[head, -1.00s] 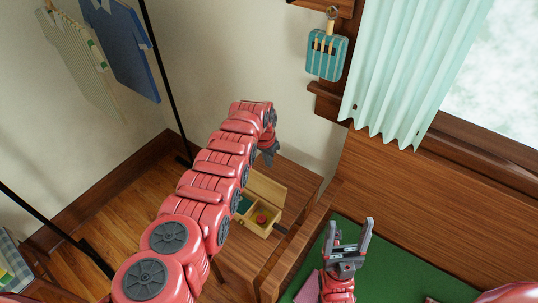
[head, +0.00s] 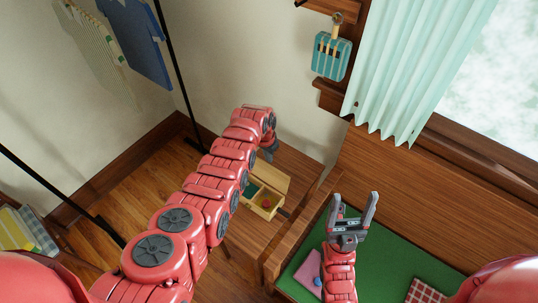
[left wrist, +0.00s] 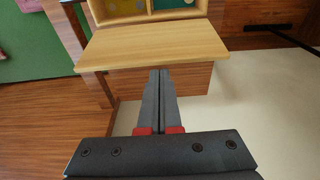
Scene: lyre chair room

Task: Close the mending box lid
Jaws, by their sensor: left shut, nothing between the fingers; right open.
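The mending box (head: 259,212) is a small light-wood box with its lid (head: 273,179) raised open. It stands on a low wooden surface, with a red item and green material in its compartments. In the left wrist view the lid (left wrist: 150,46) spans the upper middle, with the open box (left wrist: 103,12) beyond it. My left gripper (head: 270,156) is behind the lid, on the wall side, partly hidden by my arm. In the left wrist view its shut, empty fingers (left wrist: 159,72) point at the lid's near edge; contact is unclear. My right gripper (head: 354,204) is open and empty, right of the box.
A green-topped table (head: 378,252) with a pink item (head: 308,272) and a checked cloth (head: 424,292) lies at the right. A teal case (head: 331,56) hangs on the wall beside a curtain (head: 410,70). Clothes (head: 137,45) hang at upper left.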

